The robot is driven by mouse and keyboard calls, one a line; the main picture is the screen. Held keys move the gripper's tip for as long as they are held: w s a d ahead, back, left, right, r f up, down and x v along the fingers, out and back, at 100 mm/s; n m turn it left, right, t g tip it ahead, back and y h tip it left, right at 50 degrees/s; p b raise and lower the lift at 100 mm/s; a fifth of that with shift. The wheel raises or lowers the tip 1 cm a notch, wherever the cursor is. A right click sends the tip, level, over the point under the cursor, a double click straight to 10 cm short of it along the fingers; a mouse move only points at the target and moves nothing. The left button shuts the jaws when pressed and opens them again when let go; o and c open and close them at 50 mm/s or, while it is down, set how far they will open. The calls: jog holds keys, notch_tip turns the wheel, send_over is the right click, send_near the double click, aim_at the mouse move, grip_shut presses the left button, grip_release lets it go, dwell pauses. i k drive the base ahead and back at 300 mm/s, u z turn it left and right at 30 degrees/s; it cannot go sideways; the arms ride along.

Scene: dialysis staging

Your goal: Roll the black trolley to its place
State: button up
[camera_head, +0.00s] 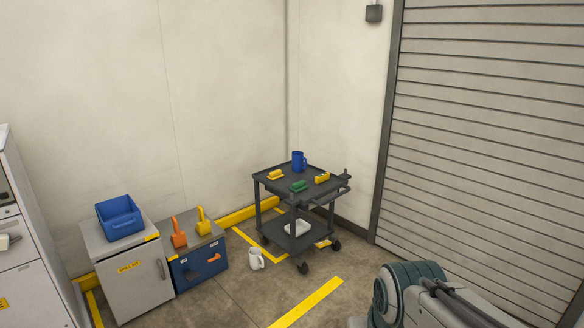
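The black trolley (286,177) stands near the room corner, left of the shutter door. It has two shelves, castors and a handle (338,189) on its right side. On its top shelf are a blue mug (299,161), a green item (299,186) and two yellow items (275,175). A white container (297,227) sits on its lower shelf. Yellow floor lines (247,237) run beside and under the trolley. Part of my arm shows at the bottom right, well apart from the trolley. My gripper's fingers cannot be made out.
A white mug (256,259) lies on the floor just left of the trolley. A grey cabinet (140,286) with a blue bin (119,217) and a blue-fronted cabinet (199,264) stand at left. A yellow floor stripe (307,303) crosses the mostly clear floor in front.

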aim_at(273, 231)
jog(key=z, duration=0.2)
jog(key=i, duration=2.1)
jog(key=z, duration=0.55)
jog(key=i, duration=1.5)
jog(key=z, duration=0.15)
